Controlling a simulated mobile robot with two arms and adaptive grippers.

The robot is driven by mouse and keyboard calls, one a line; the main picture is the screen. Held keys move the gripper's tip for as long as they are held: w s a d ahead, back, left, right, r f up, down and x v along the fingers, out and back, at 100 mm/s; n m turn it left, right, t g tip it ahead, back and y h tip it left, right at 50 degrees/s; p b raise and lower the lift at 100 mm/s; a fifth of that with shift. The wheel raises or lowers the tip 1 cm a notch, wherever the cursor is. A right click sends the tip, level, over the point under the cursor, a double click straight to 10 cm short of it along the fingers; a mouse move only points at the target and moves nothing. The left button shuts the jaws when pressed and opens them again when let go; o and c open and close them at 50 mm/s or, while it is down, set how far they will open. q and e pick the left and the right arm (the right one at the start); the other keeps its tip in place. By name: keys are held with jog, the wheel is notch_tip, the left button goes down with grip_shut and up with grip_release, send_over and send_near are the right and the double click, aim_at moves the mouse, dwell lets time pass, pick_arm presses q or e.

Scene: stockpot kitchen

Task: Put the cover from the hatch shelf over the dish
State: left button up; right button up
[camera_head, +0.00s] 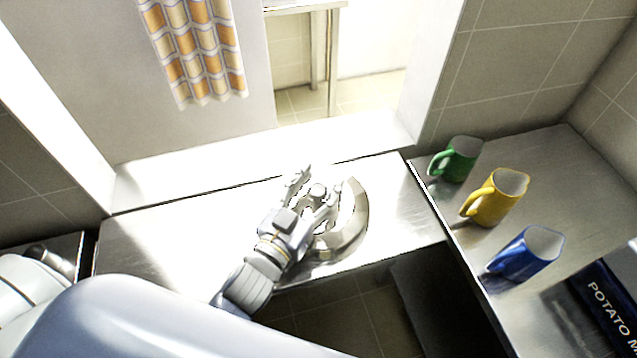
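The cover (354,218) is a round, shiny metal lid lying on the steel hatch shelf (398,205). My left gripper (320,181) is above it and hides much of its left side. The gripper's two fingers are spread apart, with what looks like the cover's round knob (318,191) between them. I see a gap beside the knob, so the fingers do not look closed on it. No dish can be made out in this view. My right gripper is not in view.
A green mug (459,159), a yellow mug (497,198) and a blue mug (530,254) stand on the right counter (545,190). A dark box marked "POTATO" (607,305) is at lower right. An orange-patterned curtain (197,50) hangs behind the shelf. The shelf's left part is bare.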

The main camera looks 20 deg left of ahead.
pick_arm(q)
jog(key=shift+r, duration=0.3)
jog(key=shift+r+p, duration=0.55)
jog(key=s+b, duration=0.1)
jog(key=s, duration=0.2)
jog(key=s+a+b, duration=0.1)
jog(key=s, duration=0.2)
jog(key=s+a+b, duration=0.1)
jog(key=s, duration=0.3)
jog(key=shift+f, duration=0.4)
jog(key=shift+s+a+r+b, duration=0.1)
jog(key=shift+s+b, duration=0.15)
jog(key=shift+s, duration=0.2)
jog(key=shift+s+a+r+b, duration=0.1)
jog(key=shift+s+b, duration=0.1)
jog(key=shift+s, duration=0.25)
